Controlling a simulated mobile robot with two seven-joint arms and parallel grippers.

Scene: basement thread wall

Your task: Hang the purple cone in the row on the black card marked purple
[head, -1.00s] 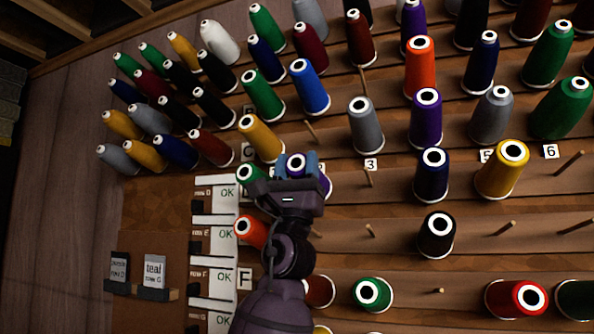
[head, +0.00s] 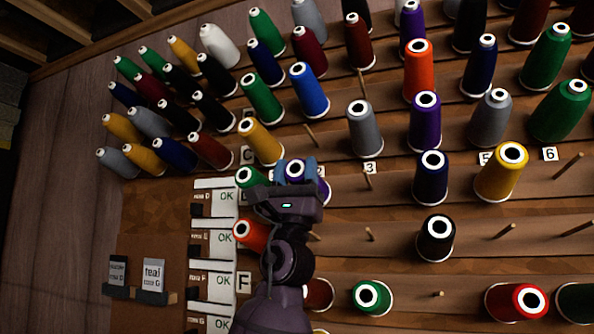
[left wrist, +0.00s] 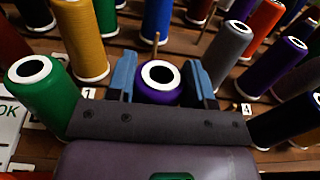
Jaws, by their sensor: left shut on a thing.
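The purple cone (head: 322,187) stands in the row with the number tags, between a green cone (head: 250,178) and tag 3. My left gripper (head: 297,168) is shut on it, partly hiding it in the head view. In the left wrist view the purple cone (left wrist: 159,97) sits between the two blue fingers of the gripper (left wrist: 161,78), its white-ringed top facing the camera. Its base is hidden, so I cannot tell whether it is on its peg. The black card (head: 118,270) stands at the lower left; its small print is hard to read. My right gripper is not in view.
A grey card marked teal (head: 153,275) stands beside the black card on a small ledge. White OK cards (head: 225,240) line the board's left side. A navy cone (head: 431,177) and a grey cone (head: 364,130) are to the right. Bare pegs (head: 370,234) stick out below.

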